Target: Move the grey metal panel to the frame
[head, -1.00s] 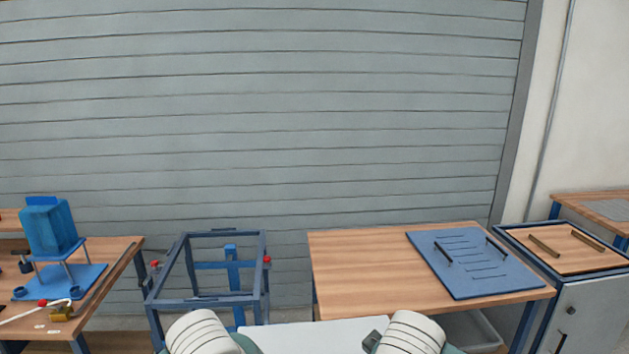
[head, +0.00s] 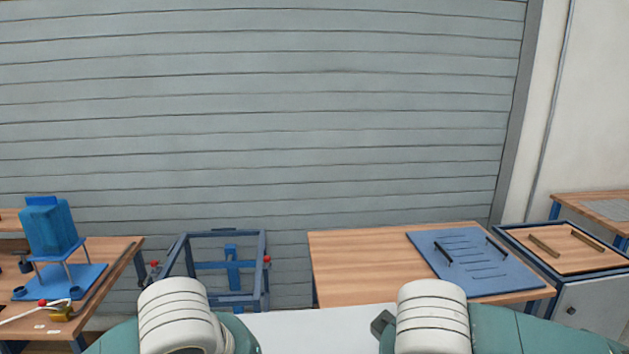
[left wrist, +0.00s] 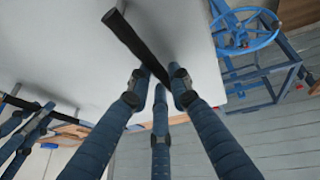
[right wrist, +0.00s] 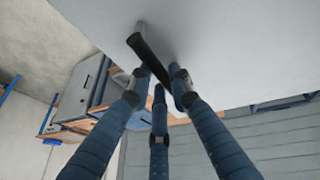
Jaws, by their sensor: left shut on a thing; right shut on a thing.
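The grey metal panel (head: 318,332) shows as a pale flat sheet at the bottom middle of the head view, between my two forearms. In the left wrist view, the panel (left wrist: 75,45) carries a black bar handle (left wrist: 135,42), and my left gripper (left wrist: 158,86) is shut on it. In the right wrist view, the panel (right wrist: 230,60) has another black handle (right wrist: 147,55), and my right gripper (right wrist: 160,84) is shut on it. The blue frame (head: 263,250) stands beyond my left forearm, its lower part hidden. Both grippers' fingers are hidden in the head view.
A wooden table (head: 350,255) with a blue slotted board (head: 475,262) stands right of the frame. A cabinet (head: 590,300) is at far right. A left bench (head: 115,265) holds a blue fixture (head: 48,228). A blue handwheel (left wrist: 248,30) shows beyond the panel's edge.

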